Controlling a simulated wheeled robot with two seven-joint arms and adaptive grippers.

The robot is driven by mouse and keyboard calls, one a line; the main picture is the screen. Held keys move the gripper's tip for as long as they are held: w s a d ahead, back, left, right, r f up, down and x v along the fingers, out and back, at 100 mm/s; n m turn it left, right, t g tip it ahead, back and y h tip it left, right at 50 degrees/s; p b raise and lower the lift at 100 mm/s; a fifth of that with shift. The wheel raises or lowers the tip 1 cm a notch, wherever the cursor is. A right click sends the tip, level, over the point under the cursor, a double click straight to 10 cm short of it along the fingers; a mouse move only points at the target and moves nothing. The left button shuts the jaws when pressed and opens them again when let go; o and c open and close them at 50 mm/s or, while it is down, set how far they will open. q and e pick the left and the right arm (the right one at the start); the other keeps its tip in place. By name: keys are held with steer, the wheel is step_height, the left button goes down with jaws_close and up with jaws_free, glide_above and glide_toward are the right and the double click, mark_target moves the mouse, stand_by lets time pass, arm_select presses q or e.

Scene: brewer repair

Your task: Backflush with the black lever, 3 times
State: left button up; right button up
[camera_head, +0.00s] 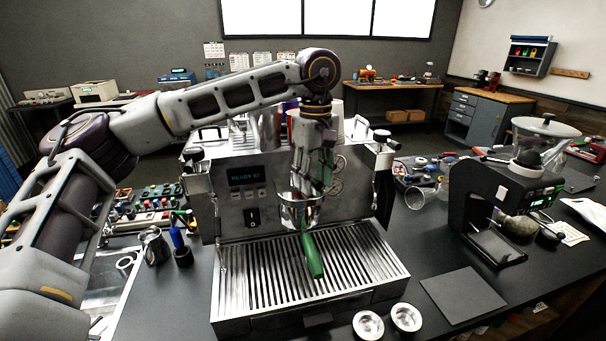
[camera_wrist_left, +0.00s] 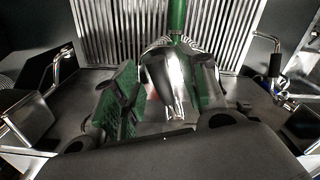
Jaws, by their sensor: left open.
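The espresso machine (camera_head: 262,160) stands on the dark bench with a lit display and a slatted drip tray (camera_head: 270,285). A portafilter with a green handle (camera_head: 313,257) sits at the group, its handle pointing to the front over the tray. The handle also shows in the left wrist view (camera_wrist_left: 177,18). My left gripper (camera_head: 314,185) is open, reaching down at the machine's front just above the portafilter. In the wrist view, its green-padded fingers (camera_wrist_left: 160,108) stand either side of the chrome group. Black-ended controls show at both sides of the machine; I cannot tell which is the black lever.
A grinder (camera_head: 490,195) stands to the right, with a dark mat (camera_head: 462,295) in front. Two small metal baskets (camera_head: 406,318) lie near the front edge. A milk pitcher (camera_head: 155,246) and small tools stand left of the machine, beneath my left arm.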

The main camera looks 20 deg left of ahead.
arm_select(q)
steer(key=shift+c, duration=0.9)
steer(key=shift+s+a+m, duration=0.35)
steer(key=shift+s+m, duration=0.05)
steer(key=shift+m, duration=0.4)
steer(key=shift+s+a+m, duration=0.35)
steer(key=shift+a+m, duration=0.05)
steer(key=shift+m, duration=0.3)
